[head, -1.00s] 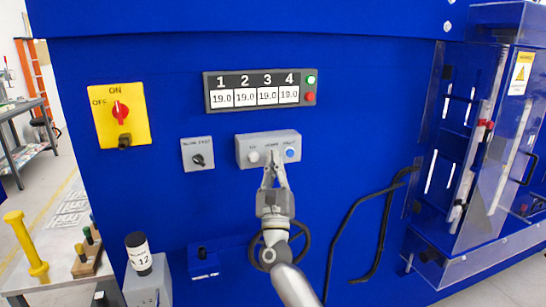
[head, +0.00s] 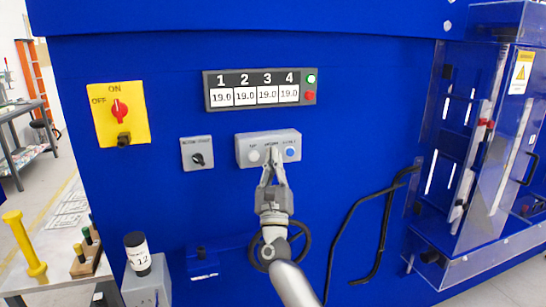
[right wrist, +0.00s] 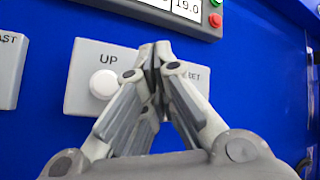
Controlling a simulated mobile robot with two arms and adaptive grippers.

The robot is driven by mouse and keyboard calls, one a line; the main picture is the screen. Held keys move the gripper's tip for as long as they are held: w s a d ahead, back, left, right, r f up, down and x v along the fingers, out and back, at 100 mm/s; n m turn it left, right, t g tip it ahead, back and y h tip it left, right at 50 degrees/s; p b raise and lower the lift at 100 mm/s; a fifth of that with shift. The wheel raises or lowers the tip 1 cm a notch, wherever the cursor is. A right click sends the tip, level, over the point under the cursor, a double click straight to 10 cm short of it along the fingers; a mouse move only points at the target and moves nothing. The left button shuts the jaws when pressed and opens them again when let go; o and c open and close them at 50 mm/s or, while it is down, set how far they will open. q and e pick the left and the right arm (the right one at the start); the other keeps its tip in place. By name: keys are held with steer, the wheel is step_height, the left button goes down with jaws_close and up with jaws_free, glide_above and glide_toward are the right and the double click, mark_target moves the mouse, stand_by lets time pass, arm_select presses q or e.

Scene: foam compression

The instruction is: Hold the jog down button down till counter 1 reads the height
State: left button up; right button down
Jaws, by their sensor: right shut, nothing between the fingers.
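The grey button box (head: 243,148) is on the blue panel below the counter display. In the right wrist view the closed fingertips (right wrist: 155,52) hide the middle of the box, including any button there, and most of the right label. I cannot tell whether they touch. Counter 1 (head: 221,98) reads 19.0, as do the other counters. My left gripper is out of view.
A yellow switch plate (head: 104,125) and a grey selector switch (head: 197,153) are to the left. A dark handwheel (head: 305,243) is behind my right arm. Black cables (head: 350,215) and a clear guard (head: 500,130) are at right. A black-and-white cylinder (head: 138,255) stands lower left.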

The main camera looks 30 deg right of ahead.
steer(key=shift+w+d+b, duration=0.1)
steer(key=shift+w+b, duration=0.3)
steer(key=shift+b, duration=0.1)
stand_by(0.4)
stand_by(4.8)
steer(key=shift+s+a, duration=0.2)
steer(key=shift+s, duration=0.65)
steer(key=shift+p, duration=0.3)
steer(key=shift+s+a+p, duration=0.2)
steer(key=shift+s+p, duration=0.05)
steer(key=shift+s, duration=0.55)
steer(key=shift+s+a+p, duration=0.2)
steer(key=shift+s, duration=0.6)
steer(key=shift+s+a+p, duration=0.2)
steer(key=shift+s+p, duration=0.05)
steer(key=shift+s, duration=0.55)
